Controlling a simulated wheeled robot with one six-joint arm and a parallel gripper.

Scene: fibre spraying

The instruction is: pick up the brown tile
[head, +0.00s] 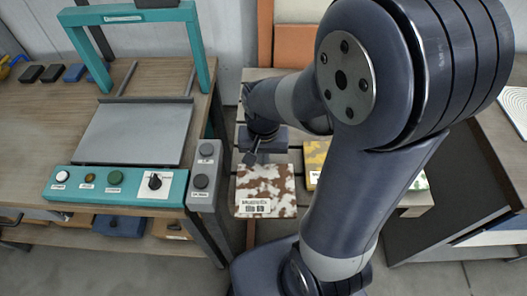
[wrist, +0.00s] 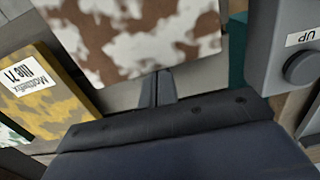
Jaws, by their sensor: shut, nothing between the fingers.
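The brown tile (head: 268,183) is patched brown and white, with a white label at its near edge. It lies flat on the slatted table in the middle of the head view. It also fills the top of the wrist view (wrist: 145,38). My gripper (head: 251,158) is shut and empty, by the tile's far left edge in the head view. In the wrist view its fingers (wrist: 163,88) stand together just below the tile's edge. I cannot tell how high they are above the table.
A yellow tile (head: 313,158) lies right of the brown one, partly behind my arm. A green and white tile (head: 419,182) shows further right. A grey button box (head: 206,172) and a teal press frame (head: 71,185) stand at the left. A dark cabinet (head: 437,210) is at the right.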

